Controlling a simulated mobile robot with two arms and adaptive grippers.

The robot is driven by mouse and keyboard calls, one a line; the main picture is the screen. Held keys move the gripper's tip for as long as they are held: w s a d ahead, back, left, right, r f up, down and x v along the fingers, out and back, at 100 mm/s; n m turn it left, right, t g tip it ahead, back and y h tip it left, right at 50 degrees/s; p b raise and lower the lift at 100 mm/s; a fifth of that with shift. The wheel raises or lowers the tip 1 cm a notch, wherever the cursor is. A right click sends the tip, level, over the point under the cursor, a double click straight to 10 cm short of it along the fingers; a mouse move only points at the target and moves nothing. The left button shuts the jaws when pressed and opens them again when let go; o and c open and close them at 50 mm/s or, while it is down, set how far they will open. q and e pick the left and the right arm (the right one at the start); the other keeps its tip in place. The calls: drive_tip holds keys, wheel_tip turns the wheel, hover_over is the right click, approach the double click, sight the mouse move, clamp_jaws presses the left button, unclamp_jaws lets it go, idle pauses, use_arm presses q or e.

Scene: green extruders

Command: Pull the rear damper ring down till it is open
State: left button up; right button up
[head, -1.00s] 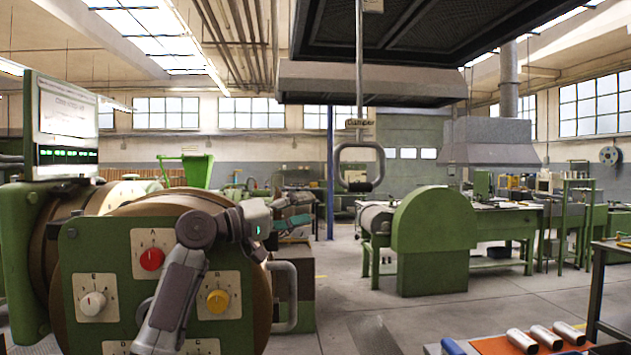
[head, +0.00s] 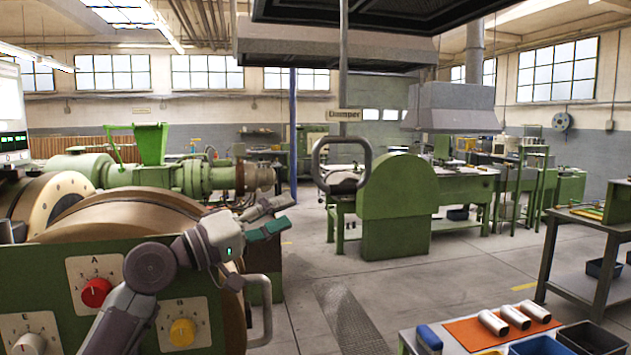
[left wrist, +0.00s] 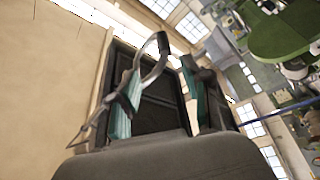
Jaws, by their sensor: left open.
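The damper ring (head: 317,160) is a dark grey rounded loop. My left gripper (head: 279,214) is open and empty, left of the ring and lower in the picture, pointing right. The left wrist view shows the open fingers with teal pads (left wrist: 158,98). A grey loop (left wrist: 163,45), seemingly the ring, appears beyond them, partly hidden by a finger. I cannot tell how far away it is. My right gripper is not in view.
A green machine panel with knobs (head: 95,293) and a metal handle (head: 265,300) stands close at lower left. A table with an orange mat (head: 470,333) and metal cylinders is at lower right. Open floor (head: 440,275) lies between. The dark hood (head: 330,52) hangs overhead.

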sight(330, 195)
use_arm(q)
drive_tip(key=p+x, duration=0.5)
drive_tip(key=x, duration=0.8)
drive_tip(key=shift+w+a+f, duration=0.15)
drive_tip(key=shift+w, duration=0.1)
drive_tip(key=shift+w+d, duration=0.3)
drive_tip(key=shift+d, duration=0.3)
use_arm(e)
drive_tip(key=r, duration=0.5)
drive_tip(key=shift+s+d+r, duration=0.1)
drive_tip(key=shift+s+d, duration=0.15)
use_arm(q)
drive_tip(key=shift+w, duration=0.1)
drive_tip(key=shift+c, duration=0.2)
clamp_jaws()
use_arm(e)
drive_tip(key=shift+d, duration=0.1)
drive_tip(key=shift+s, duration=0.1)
